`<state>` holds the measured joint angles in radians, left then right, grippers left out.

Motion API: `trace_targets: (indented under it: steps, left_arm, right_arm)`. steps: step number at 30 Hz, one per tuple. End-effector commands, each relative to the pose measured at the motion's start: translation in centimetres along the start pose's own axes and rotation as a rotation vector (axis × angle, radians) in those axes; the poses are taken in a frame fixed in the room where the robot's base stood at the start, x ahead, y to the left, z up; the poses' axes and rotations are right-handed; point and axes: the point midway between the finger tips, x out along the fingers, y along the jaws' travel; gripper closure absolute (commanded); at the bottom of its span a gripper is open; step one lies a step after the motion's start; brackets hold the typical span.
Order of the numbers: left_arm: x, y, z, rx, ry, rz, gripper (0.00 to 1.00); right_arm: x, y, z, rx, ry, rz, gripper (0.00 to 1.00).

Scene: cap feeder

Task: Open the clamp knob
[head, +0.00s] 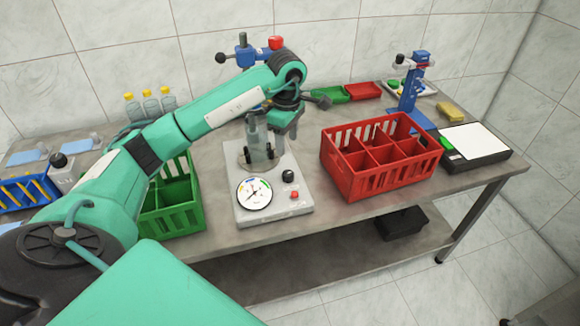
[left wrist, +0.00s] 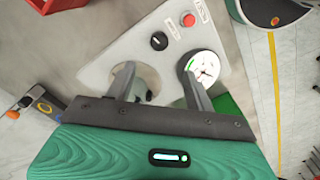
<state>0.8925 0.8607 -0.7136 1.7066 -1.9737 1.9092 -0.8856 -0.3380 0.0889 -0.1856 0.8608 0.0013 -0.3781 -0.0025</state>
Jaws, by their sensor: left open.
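The pale machine base (head: 244,212) stands mid-table with a white dial gauge (head: 254,194), a black knob (head: 288,176) and a red button (head: 295,194). A clear upright column (head: 256,135) with dark round parts at its foot rises at the back of the base. Which part is the clamp knob, I cannot tell for sure. My left gripper (head: 275,132) hangs over the back of the base, its fingertips hard to make out there. In the left wrist view its fingers (left wrist: 160,72) are apart and empty, with the black knob (left wrist: 159,41) beyond them and the gauge (left wrist: 203,68) beside the right finger.
A green crate (head: 174,222) stands left of the machine, partly behind my arm. A red divided crate (head: 365,187) stands to its right. A blue fixture (head: 408,95) and a white-topped black box (head: 478,141) are further right. Bottles (head: 150,106) stand at the back left.

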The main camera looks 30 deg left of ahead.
Motion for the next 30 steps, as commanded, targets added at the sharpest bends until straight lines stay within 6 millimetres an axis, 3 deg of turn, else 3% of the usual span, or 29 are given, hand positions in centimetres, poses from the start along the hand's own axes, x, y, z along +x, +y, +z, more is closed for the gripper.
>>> trace_targets:
  steps: [9,15,21,30]
  left_arm:
    - [6.7,-0.1,0.1,-0.001,-0.002,-0.005,0.46]
    - [10.0,-0.1,0.2,0.000,-0.004,-0.003,0.46]
    - [11.5,0.0,0.1,0.000,-0.003,-0.001,0.46]
    - [11.7,0.0,0.1,0.000,-0.003,0.000,0.46]
  right_arm:
    - [-0.6,-0.1,1.2,-0.001,-0.010,-0.001,0.64]
    - [-0.8,-0.1,1.9,-0.002,-0.014,-0.001,0.64]
    - [-0.8,-0.1,2.3,-0.002,-0.018,-0.001,0.64]
    - [-0.7,-0.1,2.2,-0.003,-0.017,-0.002,0.64]
